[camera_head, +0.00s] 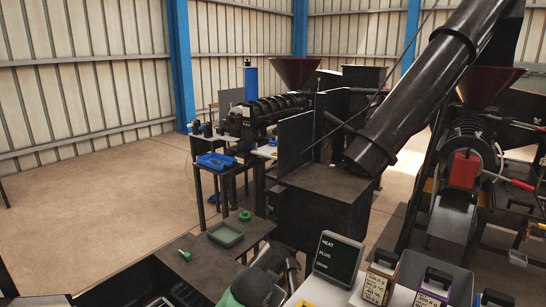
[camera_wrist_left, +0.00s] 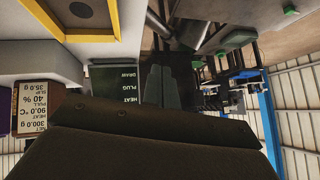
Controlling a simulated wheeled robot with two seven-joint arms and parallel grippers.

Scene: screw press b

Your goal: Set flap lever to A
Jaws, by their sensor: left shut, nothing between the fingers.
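I cannot pick out the flap lever or a mark A for certain in either view. A red-handled bar (camera_head: 522,185) sticks out of the press at the right in the head view; I cannot tell whether it is that lever. My left gripper (camera_head: 290,268) is at the bottom middle of the head view, just left of the dark sign reading HEAT, PLUG, DRAW (camera_head: 338,258). In the left wrist view its two grey fingers (camera_wrist_left: 159,72) are together and empty, beside the upside-down sign (camera_wrist_left: 113,85). My right gripper is not in view.
Labelled boxes (camera_head: 378,283) stand right of the sign. A black box-shaped housing (camera_head: 325,200) with a thick slanted pipe (camera_head: 425,90) stands behind it. A green tray (camera_head: 225,235) lies on a dark table at the left. The floor (camera_head: 90,190) further left is clear.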

